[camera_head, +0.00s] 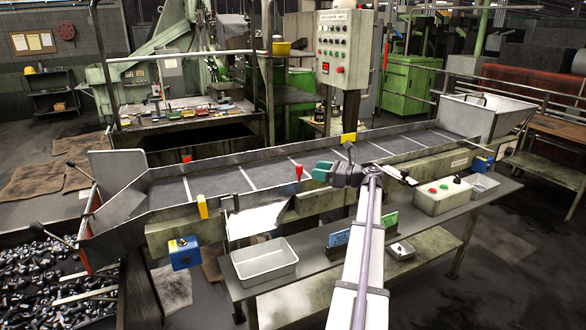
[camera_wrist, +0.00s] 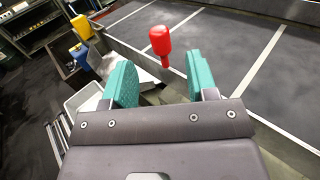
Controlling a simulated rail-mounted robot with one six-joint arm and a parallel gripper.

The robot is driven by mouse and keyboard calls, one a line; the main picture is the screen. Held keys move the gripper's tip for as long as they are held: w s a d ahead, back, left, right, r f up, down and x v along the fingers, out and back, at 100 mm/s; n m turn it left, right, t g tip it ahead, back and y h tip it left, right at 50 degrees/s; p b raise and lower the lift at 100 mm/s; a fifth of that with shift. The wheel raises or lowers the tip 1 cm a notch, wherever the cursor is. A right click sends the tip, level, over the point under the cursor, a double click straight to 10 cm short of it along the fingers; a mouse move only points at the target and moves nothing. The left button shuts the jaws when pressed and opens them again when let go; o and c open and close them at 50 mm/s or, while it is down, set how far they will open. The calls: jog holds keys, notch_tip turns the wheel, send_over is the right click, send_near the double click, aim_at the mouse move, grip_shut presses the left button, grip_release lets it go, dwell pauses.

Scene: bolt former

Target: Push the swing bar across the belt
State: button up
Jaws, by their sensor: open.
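The dark belt (camera_head: 232,181) with pale cross lines runs between metal side walls; it also shows in the wrist view (camera_wrist: 215,38). A red upright handle (camera_head: 299,171) stands at the belt's near side; I cannot tell for sure that it belongs to the swing bar, and no bar clearly shows lying across the belt. My gripper (camera_head: 321,172) has teal fingers and is beside the handle, to its right. In the wrist view the red handle (camera_wrist: 160,39) appears in the gap beyond the open, empty fingers (camera_wrist: 162,82), apart from them.
A yellow handle (camera_head: 202,206) stands further left on the near wall. A yellow block (camera_head: 349,138) and a red piece (camera_head: 186,158) are at the far wall. A bench (camera_head: 300,291) below holds a white tray (camera_head: 264,261) and a button box (camera_head: 442,195). A bolt bin (camera_head: 45,285) is at left.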

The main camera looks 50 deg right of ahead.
jog(key=x, duration=0.9)
jog(key=shift+w, duration=0.15)
jog(key=shift+c, duration=0.4)
grip_shut()
